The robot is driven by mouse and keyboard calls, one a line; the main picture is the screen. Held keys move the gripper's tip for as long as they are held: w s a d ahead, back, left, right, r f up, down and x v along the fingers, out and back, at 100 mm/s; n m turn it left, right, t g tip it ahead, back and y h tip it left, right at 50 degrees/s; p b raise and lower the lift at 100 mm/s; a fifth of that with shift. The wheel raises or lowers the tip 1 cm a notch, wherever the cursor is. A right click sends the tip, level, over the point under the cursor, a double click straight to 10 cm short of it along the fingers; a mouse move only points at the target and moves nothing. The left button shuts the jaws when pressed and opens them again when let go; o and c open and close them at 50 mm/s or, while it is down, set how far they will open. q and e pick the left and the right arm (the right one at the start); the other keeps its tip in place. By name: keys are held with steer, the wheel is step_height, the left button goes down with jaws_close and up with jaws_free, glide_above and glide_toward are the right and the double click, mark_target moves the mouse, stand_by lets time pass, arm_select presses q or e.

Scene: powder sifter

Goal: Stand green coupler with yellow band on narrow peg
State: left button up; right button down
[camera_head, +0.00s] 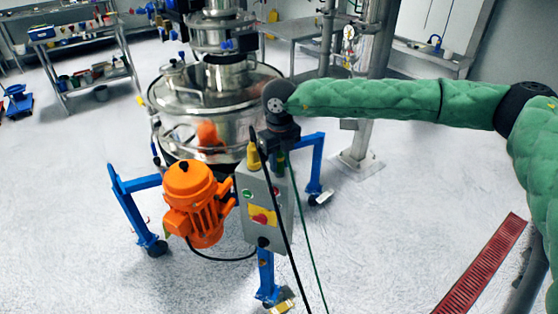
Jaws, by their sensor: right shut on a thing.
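My right gripper (278,146) is at the end of the green-sleeved arm, pointing down over the top of the grey control box (283,203). It is shut on a small dark green piece (280,160), which looks like the green coupler. The fingers hide most of it, and I cannot make out its yellow band. A thin green cable (305,240) hangs down below it. A yellow connector (254,156) stands upright just left of the gripper at the box top. I cannot make out the narrow peg. My left gripper is not in view.
A steel sifter vessel (215,110) stands behind on a blue frame (137,200). An orange motor (196,200) is left of the box. A black cable (277,235) crosses the box front. A red floor grate (480,270) lies right; open floor surrounds it.

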steer(key=shift+f+b, duration=0.35)
steer(key=c, duration=1.1)
jaws_free()
